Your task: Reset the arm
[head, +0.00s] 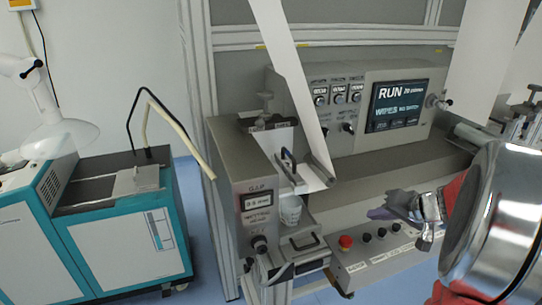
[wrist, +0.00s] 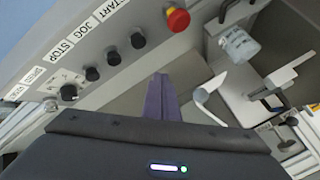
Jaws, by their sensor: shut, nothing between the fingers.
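My gripper (head: 378,213) is in front of the converter's lower front panel in the head view, its purple fingers pointing left. In the wrist view the two purple fingers (wrist: 160,98) lie together with nothing between them. My gripper is right of the red stop button (head: 345,241) and close above the row of black knobs (head: 381,233). It looks apart from them, though the exact gap is hard to tell. My silver arm link hides the right end of the machine.
The converter has a lit RUN screen (head: 400,104) and a gap unit (head: 258,205) at left. A white web (head: 293,75) hangs down. A teal cabinet (head: 120,240) stands left, across open floor.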

